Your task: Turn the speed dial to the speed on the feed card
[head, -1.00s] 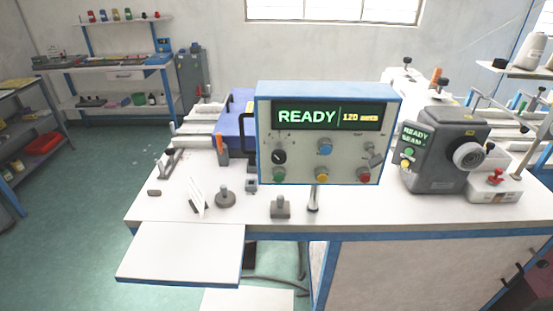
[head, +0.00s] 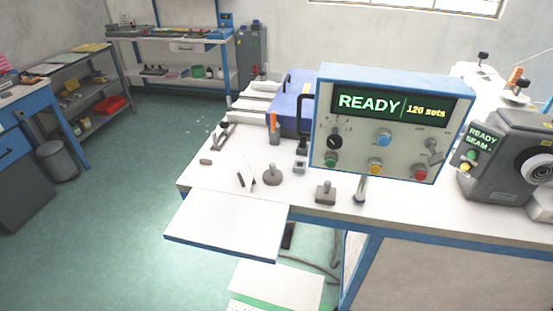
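The control box (head: 358,162) is grey with a blue frame and stands on a post at the table's front. Its display (head: 392,104) reads READY in green, with yellow text that looks like "120 sets". A black knob with a white mark (head: 334,142) is at its left and a blue knob (head: 384,137) in its middle; I cannot tell which is the speed dial. A thin white card (head: 250,183), perhaps the feed card, stands nearly edge-on on the table, so its face is unreadable. Neither gripper is in view.
Green, yellow and red buttons line the box's lower edge. A grey sewing head (head: 503,160) stands at right. Small grey knobbed pieces (head: 272,175) (head: 325,193) sit on the white table. A bare white shelf (head: 228,225) juts out in front. Open floor lies at left.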

